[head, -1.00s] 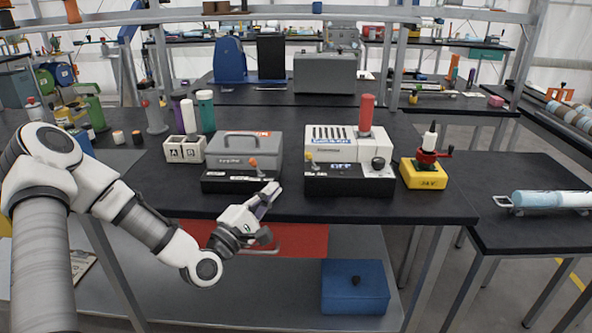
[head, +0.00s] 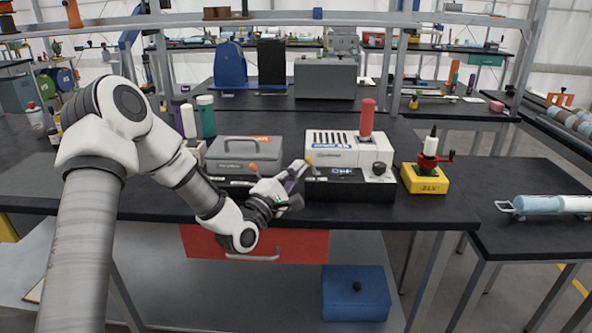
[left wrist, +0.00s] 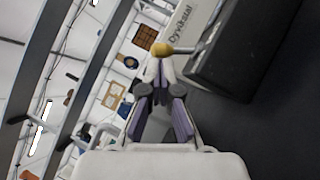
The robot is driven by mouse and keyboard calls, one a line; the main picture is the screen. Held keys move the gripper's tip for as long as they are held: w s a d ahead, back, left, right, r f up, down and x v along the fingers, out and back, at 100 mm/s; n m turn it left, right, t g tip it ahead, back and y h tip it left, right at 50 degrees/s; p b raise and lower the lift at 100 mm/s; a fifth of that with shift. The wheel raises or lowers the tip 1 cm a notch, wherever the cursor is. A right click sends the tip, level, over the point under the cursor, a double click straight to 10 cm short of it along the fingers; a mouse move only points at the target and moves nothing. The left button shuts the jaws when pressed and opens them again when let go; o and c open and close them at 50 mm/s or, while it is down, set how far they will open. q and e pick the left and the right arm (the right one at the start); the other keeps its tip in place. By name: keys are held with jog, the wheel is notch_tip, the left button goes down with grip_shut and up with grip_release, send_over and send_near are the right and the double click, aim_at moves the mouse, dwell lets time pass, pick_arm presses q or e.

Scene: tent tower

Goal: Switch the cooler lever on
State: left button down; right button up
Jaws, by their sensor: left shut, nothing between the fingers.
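A lever with a yellow knob (head: 309,160) stands at the left end of the black front box (head: 345,189) of a white vented unit (head: 332,148). The same yellow knob (left wrist: 161,48) shows in the left wrist view, right in front of the fingertips. My left gripper (head: 299,168) is shut and empty, with its tips beside the knob; I cannot tell whether they touch it. The closed fingers (left wrist: 158,68) also show in the left wrist view. Which unit is the cooler is not clear from readable labels. My right gripper is not in view.
Left of the white unit stands a grey case (head: 243,150) with an orange-knobbed lever (head: 254,167), close to my left gripper. A red cylinder (head: 367,117) stands on the white unit. A yellow box with a red crank (head: 424,180) is to the right. A red drawer (head: 300,246) hangs below.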

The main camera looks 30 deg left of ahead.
pick_arm(q)
jog(key=shift+r, duration=0.1)
jog(key=shift+r+m+p, duration=0.1)
jog(key=shift+m+p, duration=0.2)
jog(key=shift+p, duration=0.2)
jog(key=shift+d+r+m+g+p, duration=0.1)
jog(key=shift+r+m+g+p, duration=0.05)
jog(key=shift+m+g+p, duration=0.3)
